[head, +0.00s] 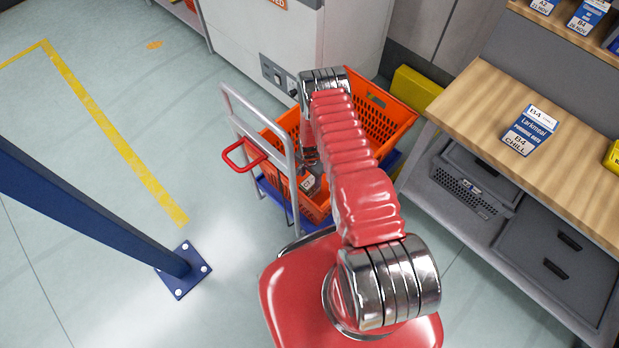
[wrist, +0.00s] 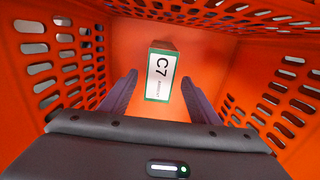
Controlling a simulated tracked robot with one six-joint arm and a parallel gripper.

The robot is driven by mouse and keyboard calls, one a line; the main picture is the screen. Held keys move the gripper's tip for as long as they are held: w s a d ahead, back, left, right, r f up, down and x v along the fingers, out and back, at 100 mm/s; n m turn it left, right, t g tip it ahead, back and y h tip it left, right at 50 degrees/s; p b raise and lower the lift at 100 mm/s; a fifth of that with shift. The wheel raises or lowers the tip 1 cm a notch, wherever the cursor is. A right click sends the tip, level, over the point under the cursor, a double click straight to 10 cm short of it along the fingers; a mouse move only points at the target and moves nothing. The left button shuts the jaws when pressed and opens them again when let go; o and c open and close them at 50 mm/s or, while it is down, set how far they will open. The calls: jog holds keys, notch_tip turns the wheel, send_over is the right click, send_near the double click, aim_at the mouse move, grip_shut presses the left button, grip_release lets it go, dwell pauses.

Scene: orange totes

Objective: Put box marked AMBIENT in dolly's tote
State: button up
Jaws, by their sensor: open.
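An orange tote (head: 385,112) stands on the blue dolly (head: 276,204), which has a grey push frame. In the wrist view I look down into the tote (wrist: 215,45). A small brown box (wrist: 165,46) with a green-edged white label reading C7 is on its floor; the small print looks like AMBIENT. My gripper (wrist: 160,80) is open inside the tote. Its fingers show to either side of the box, with gaps between them and the box. In the head view my arm covers much of the tote and gripper.
A wooden bench (head: 475,105) at right bears a blue-and-white box marked B4 CHILL (head: 530,132). Grey bins (head: 565,255) sit below it. A blue post (head: 95,205) stands at left. A yellow object (head: 416,90) is behind the tote.

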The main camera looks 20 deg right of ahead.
jog(key=w+a+r+n+t, duration=0.1)
jog(key=w+r+n, duration=0.1)
jog(key=r, duration=1.4)
jog(key=w+a+r+n+t, duration=0.1)
jog(key=w+a+r+n, duration=0.15)
jog(key=r, duration=1.25)
jog(key=w+r+n+t, duration=0.1)
jog(key=w+r+n, duration=0.1)
jog(key=r, duration=1.4)
jog(key=s+a+r+n+t, duration=0.1)
jog(key=s+a+r, duration=0.1)
jog(key=s+r, duration=0.55)
jog(key=s+a+r+n, duration=0.2)
jog(key=s+r, duration=0.2)
jog(key=r, duration=0.7)
jog(key=s+a+r+n, duration=0.1)
jog(key=s+r+n, duration=0.1)
jog(key=s, duration=0.7)
jog(key=s+a+r+n+t, duration=0.1)
jog(key=s+r, duration=0.4)
jog(key=s, duration=0.5)
jog(key=shift+a+n+t, duration=0.3)
jog(key=shift+a+n, duration=0.15)
jog(key=shift+n, duration=0.1)
